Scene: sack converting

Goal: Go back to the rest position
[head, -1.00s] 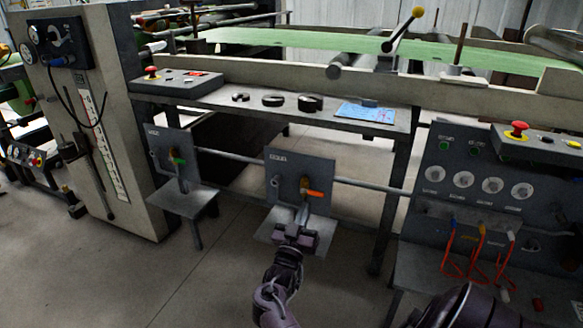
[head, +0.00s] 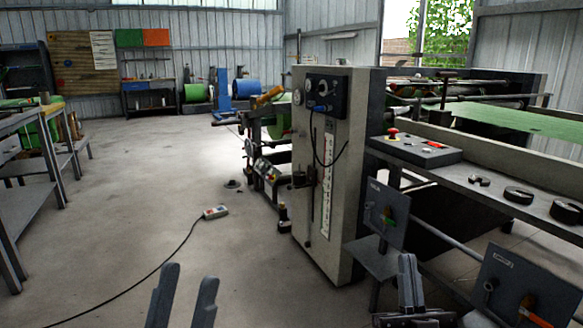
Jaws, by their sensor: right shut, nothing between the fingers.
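My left gripper (head: 184,295) shows at the bottom left of the head view. Its two grey fingers point up and stand apart, with nothing between them. My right gripper (head: 408,278) is at the bottom, right of centre, its fingers together and empty. It appears in front of the small shelf below the green-handled valve panel (head: 384,213), left of the orange-handled valve panel (head: 525,290). I cannot tell its exact distance from the shelf.
A tall beige machine column (head: 340,180) with gauges stands at centre right. A machine shelf (head: 465,180) carries a control box (head: 416,149) and black rings. A pendant (head: 215,212) with a cable lies on the floor. A grey workbench (head: 30,190) is at left. Open floor lies between.

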